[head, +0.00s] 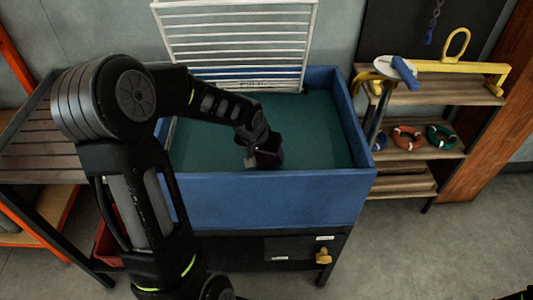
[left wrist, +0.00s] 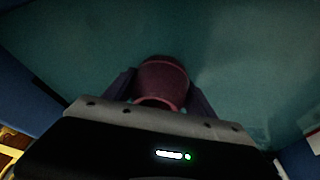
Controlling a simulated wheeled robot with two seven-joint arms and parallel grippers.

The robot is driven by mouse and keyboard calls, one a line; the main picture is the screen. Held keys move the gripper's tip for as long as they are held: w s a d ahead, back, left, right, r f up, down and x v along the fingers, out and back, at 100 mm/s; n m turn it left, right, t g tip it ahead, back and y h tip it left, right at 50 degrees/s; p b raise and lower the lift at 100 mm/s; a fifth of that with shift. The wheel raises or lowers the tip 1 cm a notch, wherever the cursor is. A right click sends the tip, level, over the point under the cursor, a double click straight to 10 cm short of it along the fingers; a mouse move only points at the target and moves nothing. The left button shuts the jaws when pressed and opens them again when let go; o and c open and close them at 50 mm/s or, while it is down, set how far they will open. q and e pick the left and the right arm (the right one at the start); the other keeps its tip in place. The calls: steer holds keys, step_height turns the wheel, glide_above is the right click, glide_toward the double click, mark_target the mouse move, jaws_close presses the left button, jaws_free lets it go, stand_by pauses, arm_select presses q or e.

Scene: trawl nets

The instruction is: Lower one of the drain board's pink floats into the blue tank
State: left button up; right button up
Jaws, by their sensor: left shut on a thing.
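The blue tank (head: 275,200) stands in the middle of the head view, with green water or a green floor inside. My left arm reaches over it from the left. My left gripper (head: 263,160) is inside the tank's outline, near the front wall. In the left wrist view the gripper (left wrist: 160,90) is shut on a pink float (left wrist: 162,78), with a finger on each side of it. In the head view the float is dark and mostly hidden by the gripper. Whether it touches the water I cannot tell. The slatted drain board (head: 40,150) is at the left and shows no float.
A white rack (head: 238,40) stands at the tank's back edge. A wooden shelf (head: 415,152) to the right holds red and green rings and a yellow-handled item. A red bin (head: 108,245) is under the drain board. The tank's right half is clear.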

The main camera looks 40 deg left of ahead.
arm_select(q)
steer(key=o, duration=1.5)
steer(key=shift+c, duration=0.2)
steer(key=shift+o, duration=0.3)
steer(key=shift+o, duration=0.9)
